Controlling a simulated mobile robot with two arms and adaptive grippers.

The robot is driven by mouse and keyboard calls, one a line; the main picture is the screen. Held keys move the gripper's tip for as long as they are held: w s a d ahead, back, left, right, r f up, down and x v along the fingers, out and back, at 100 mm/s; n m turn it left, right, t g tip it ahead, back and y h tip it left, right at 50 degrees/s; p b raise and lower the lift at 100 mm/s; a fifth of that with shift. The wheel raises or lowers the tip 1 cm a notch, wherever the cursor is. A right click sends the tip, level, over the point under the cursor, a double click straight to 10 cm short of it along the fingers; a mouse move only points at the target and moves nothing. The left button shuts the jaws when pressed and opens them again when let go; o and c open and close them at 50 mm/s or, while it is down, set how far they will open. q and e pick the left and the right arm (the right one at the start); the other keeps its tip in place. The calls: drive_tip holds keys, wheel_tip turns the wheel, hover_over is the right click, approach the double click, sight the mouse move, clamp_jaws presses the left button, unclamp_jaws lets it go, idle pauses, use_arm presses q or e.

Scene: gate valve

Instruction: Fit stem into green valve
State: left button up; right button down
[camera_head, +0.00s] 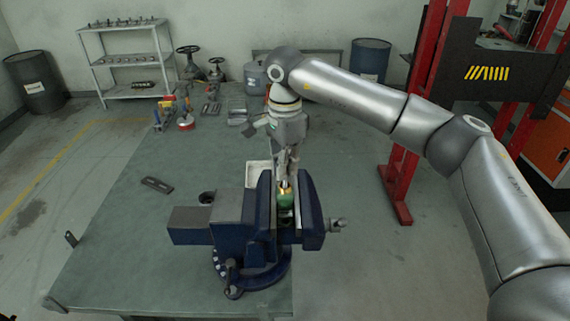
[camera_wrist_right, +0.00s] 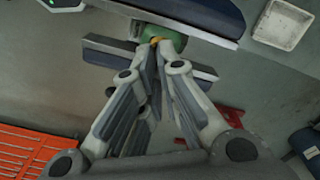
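The green valve (camera_head: 286,199) is clamped between the jaws of a blue vise (camera_head: 240,235) on the table. It also shows at the top of the right wrist view (camera_wrist_right: 172,38). My right gripper (camera_head: 286,180) points down, directly above the valve. In the right wrist view its fingers (camera_wrist_right: 155,45) come together at the tips on a small brass-yellow piece, the stem (camera_wrist_right: 157,40), at the valve's top. Most of the stem is hidden by the fingers, and I cannot tell how deep it sits in the valve. My left gripper is not in view.
A white tray (camera_head: 257,172) lies behind the vise. A dark flat part (camera_head: 157,184) lies on the table at left. Tools and parts (camera_head: 186,122) stand at the table's far end. A red post frame (camera_head: 402,185) stands right of the table. The table's left middle is mostly clear.

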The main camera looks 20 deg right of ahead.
drive_tip(key=shift+f+b, duration=0.35)
drive_tip(key=shift+f, duration=0.2)
drive_tip(key=c, duration=1.6)
unclamp_jaws()
drive_tip(key=shift+o, duration=0.2)
wheel_tip(320, 180, up, 12)
